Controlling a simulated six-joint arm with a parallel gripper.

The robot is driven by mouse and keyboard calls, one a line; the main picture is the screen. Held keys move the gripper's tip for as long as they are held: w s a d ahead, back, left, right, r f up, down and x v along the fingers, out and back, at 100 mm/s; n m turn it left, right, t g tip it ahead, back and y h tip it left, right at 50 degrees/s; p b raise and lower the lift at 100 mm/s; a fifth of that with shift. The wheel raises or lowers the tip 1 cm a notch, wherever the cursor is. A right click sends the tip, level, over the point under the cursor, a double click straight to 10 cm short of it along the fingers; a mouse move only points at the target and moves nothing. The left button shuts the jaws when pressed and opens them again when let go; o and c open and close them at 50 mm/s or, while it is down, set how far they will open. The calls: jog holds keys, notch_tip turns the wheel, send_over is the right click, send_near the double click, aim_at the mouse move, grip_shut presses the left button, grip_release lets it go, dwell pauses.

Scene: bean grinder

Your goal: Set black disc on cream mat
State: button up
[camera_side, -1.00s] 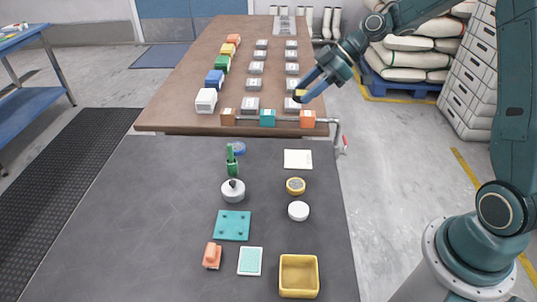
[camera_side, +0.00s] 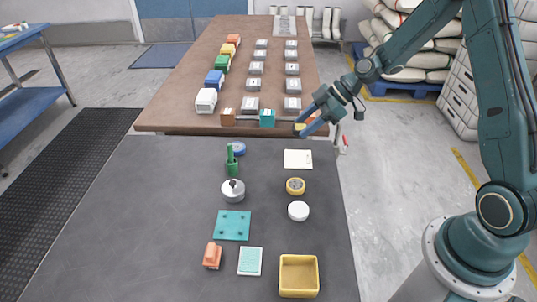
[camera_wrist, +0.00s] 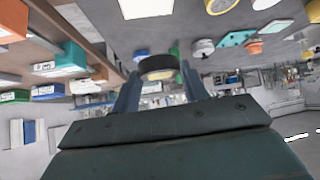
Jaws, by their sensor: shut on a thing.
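My gripper (camera_side: 300,129) is shut on the black disc (camera_wrist: 158,66), which shows between the fingertips in the wrist view as a dark round piece with a yellowish part under it. In the side view the disc is mostly hidden by the fingers, with a bit of yellow showing. The cream mat (camera_side: 298,159) lies flat on the dark table, below the gripper in the side view and apart from it. The mat also shows at the top edge of the wrist view (camera_wrist: 146,8).
Behind, the brown table (camera_side: 185,118) carries rows of boxes.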

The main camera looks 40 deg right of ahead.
notch_tip(320, 180, down, 6)
jog(key=shift+r, duration=0.15)
jog(key=shift+f, duration=1.9)
jog(key=shift+f, duration=0.1)
jog(key=o, duration=1)
jog(key=shift+r, duration=0.25)
jog(key=v, duration=1.1)
jog(key=shift+s+d+r, duration=0.2)
jog(key=shift+d+r, duration=0.05)
jog(key=shift+d, duration=0.05)
